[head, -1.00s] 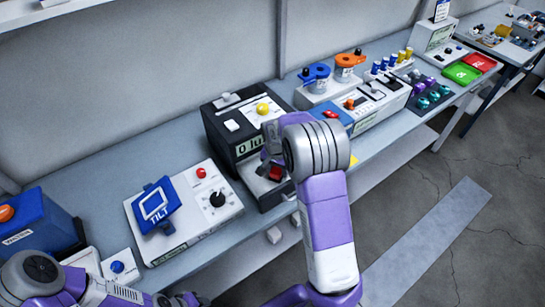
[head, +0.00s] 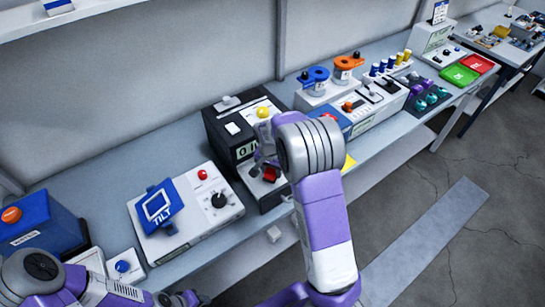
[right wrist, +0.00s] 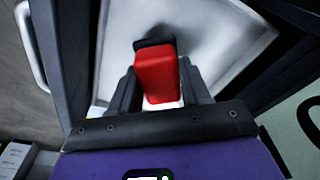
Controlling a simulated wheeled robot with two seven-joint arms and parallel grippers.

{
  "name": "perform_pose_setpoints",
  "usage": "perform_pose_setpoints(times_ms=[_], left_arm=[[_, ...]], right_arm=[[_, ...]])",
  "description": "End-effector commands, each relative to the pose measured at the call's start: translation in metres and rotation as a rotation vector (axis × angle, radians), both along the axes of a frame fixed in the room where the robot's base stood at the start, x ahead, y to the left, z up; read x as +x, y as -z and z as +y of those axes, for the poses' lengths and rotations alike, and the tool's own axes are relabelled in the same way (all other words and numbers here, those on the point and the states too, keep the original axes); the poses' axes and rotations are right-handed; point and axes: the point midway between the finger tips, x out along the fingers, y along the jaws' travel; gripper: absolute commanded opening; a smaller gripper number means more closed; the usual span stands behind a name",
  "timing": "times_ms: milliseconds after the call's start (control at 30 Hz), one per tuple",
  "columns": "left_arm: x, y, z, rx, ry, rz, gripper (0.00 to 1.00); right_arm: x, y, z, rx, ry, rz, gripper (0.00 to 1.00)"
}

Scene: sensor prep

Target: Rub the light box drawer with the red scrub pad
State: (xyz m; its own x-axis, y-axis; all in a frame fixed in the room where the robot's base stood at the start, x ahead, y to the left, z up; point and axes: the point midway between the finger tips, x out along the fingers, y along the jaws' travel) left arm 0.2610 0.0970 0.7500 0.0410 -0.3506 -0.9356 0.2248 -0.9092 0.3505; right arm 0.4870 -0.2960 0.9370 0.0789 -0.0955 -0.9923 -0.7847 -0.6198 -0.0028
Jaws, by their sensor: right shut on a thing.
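The light box (head: 222,139) is a black box with a white top panel, a yellow button and a lit display, partly hidden by my right arm. My right gripper (head: 267,166) is at its front, shut on the red scrub pad (head: 270,174). In the right wrist view the red pad (right wrist: 157,75), with a dark top end, stands between the fingers. Behind it is the pale tray-like inside of the drawer (right wrist: 215,40), with dark walls. I cannot tell whether the pad touches it. My left gripper (head: 182,299) is low at the left; its fingers are unclear.
A white TILT unit (head: 197,230) with a blue plate, red button and black knob stands left of the light box. A blue box (head: 38,222) with an orange button is further left. Blue and orange-topped holders (head: 314,84) and a white console (head: 378,104) stand to the right.

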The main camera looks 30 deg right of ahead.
Motion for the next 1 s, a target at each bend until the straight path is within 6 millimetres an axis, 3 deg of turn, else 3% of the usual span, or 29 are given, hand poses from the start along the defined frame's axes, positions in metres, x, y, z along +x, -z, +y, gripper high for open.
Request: perform_pose_setpoints(times_ms=[600, 1000], left_arm=[[0.0, -0.047, 0.0, 0.0, 0.0, 0.0, 0.43], [0.0, -0.048, 0.0, 0.0, 0.0, 0.0, 0.43]], right_arm=[[-0.001, -0.055, 0.001, 0.001, -0.002, 0.004, 0.22], [-0.001, -0.056, 0.001, 0.0, -0.002, 0.004, 0.22]])
